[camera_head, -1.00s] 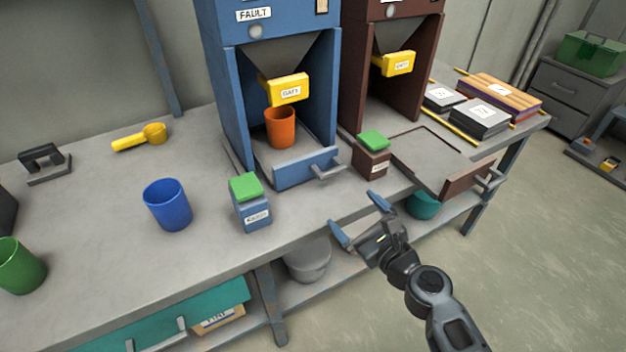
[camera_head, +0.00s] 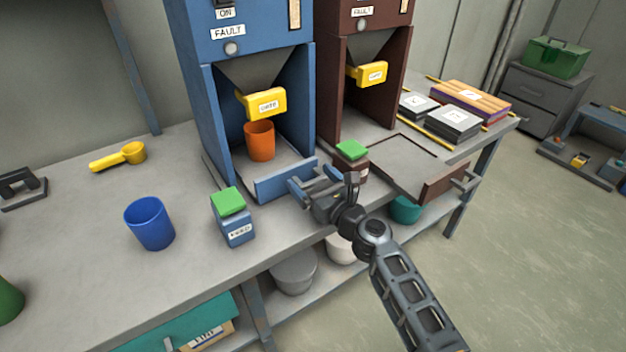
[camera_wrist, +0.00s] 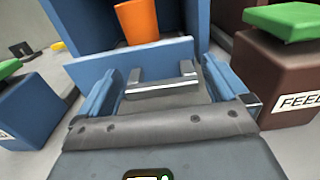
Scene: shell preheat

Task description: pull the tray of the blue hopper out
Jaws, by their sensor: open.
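The blue hopper (camera_head: 190,100) stands at the back of the bench. Its tray, with a blue front (camera_head: 285,181), sits in the base, and an orange cup (camera_head: 260,141) stands inside the bay under the yellow gate (camera_head: 262,104). My gripper (camera_head: 314,180) is at the tray's front. In the wrist view its two blue fingers are open, one on each side of the grey tray handle (camera_wrist: 160,82). The blue tray front (camera_wrist: 125,68) lies just beyond the handle. I cannot tell whether the fingers touch the handle.
A blue feed box (camera_head: 236,230) with a green top stands left of the tray, and a brown one (camera_head: 350,168) close to its right. The brown hopper's tray (camera_head: 436,183) is pulled out further right. A blue cup (camera_head: 149,224) stands at left.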

